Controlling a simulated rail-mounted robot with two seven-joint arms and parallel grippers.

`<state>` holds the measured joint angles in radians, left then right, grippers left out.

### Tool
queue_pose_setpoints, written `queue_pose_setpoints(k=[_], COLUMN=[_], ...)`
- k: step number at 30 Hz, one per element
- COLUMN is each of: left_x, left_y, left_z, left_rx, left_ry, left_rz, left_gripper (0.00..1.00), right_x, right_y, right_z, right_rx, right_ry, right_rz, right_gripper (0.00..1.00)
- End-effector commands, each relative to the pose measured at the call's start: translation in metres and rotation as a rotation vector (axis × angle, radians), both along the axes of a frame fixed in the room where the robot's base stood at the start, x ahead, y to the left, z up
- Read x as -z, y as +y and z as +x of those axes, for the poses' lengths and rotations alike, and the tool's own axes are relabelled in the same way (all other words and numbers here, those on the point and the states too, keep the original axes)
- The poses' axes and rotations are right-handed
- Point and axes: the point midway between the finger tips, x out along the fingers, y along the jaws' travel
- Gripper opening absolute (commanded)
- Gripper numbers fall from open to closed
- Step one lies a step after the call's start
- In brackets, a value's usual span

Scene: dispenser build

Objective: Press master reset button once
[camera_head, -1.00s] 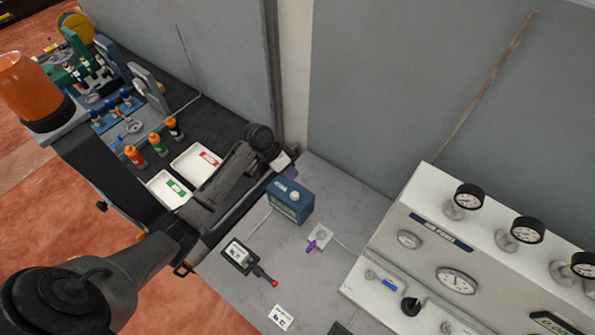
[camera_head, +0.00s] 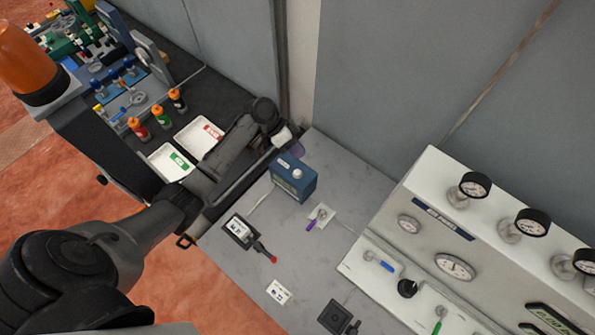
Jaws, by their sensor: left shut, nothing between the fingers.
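No button readable as "master reset" shows, so I cannot tell which control it is. A blue box (camera_head: 292,180) with a small white round knob or button on top stands on the grey counter. My left arm comes in from the left, and my left gripper (camera_head: 287,142) is at its far end, just behind and above the blue box. It is small and partly hidden by its own wrist; it looks shut and empty. I cannot tell whether it touches the box. My right gripper is out of view.
A white gauge panel (camera_head: 425,205) with levers stands at the right. A red-tipped lever switch (camera_head: 243,234), a purple-handled valve (camera_head: 319,217) and a black square device (camera_head: 335,317) sit on the counter. White trays (camera_head: 165,160) and small bottles are left. A grey wall rises behind.

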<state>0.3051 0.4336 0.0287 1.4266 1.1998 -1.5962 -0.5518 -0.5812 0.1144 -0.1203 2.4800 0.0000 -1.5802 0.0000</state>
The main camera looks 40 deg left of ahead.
Motion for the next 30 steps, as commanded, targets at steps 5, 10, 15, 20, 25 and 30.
queue_pose_setpoints(k=[5, 10, 15, 20, 25, 30], left_x=[0.007, 0.020, 0.039, 0.059, 0.077, 0.087], left_y=[0.000, 0.000, 0.000, 0.000, 0.000, 0.000], left_z=[0.000, 0.000, 0.000, 0.000, 0.000, 0.000], left_rx=[-0.001, 0.000, 0.000, -0.001, -0.001, 0.000], left_ry=[0.001, 0.001, 0.001, 0.000, 0.001, 0.001], left_rz=[0.000, -0.001, -0.001, 0.001, 0.001, 0.000], left_gripper=[0.00, 0.00, 0.00, 0.00, 0.00, 0.00], right_x=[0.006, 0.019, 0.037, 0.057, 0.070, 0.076], right_y=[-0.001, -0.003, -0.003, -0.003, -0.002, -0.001], right_z=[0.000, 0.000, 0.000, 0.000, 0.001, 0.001], right_rx=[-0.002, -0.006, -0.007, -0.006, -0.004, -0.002], right_ry=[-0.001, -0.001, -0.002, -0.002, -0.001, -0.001], right_rz=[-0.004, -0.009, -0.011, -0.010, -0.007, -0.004], right_gripper=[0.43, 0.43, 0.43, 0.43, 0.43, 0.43])
